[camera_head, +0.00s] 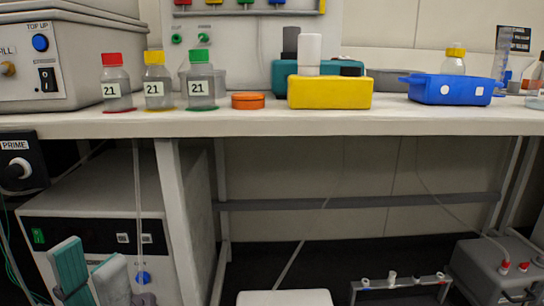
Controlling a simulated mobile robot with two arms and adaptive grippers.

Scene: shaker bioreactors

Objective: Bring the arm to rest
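My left gripper (92,264) is at the lower left of the head view, below the level of the bench top. Its two fingers, with teal pads, stand apart with nothing seen between them, so it is open. It is in front of a white cabinet (95,195) under the bench; whether it touches it cannot be told. My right gripper is not in view.
The white bench (390,122) carries bottles with red (115,85), yellow (157,82) and green (200,82) caps, an orange lid (248,101), a yellow block (330,92) and a blue tray (450,89). A grey box (495,270) stands lower right.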

